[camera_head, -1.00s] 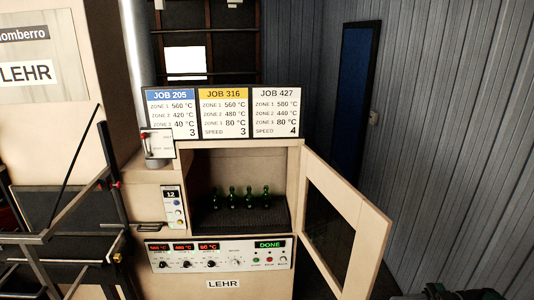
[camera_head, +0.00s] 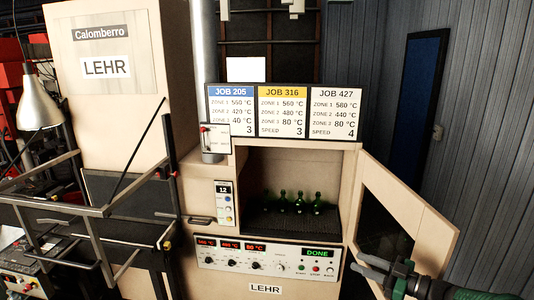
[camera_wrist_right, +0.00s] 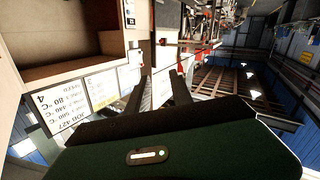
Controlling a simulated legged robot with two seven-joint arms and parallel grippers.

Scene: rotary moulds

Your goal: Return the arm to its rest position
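My right arm comes in at the lower right of the head view. Its gripper (camera_head: 362,264) is in front of the lower part of the open lehr door (camera_head: 428,228), with its two fingers apart and nothing between them. In the right wrist view the two dark fingers (camera_wrist_right: 160,92) also stand apart and empty. My left gripper is not in view. The lehr (camera_head: 265,272) stands open, with several green bottle-like pieces (camera_head: 299,204) upright on its dark floor. Its display (camera_head: 318,253) reads DONE.
The job boards (camera_head: 284,112) stand on top of the lehr. A metal frame (camera_head: 90,205) and a lamp (camera_head: 38,105) are at the left. A blue door (camera_head: 424,105) is set in the ribbed wall at the right. The open lehr door juts out close to my right gripper.

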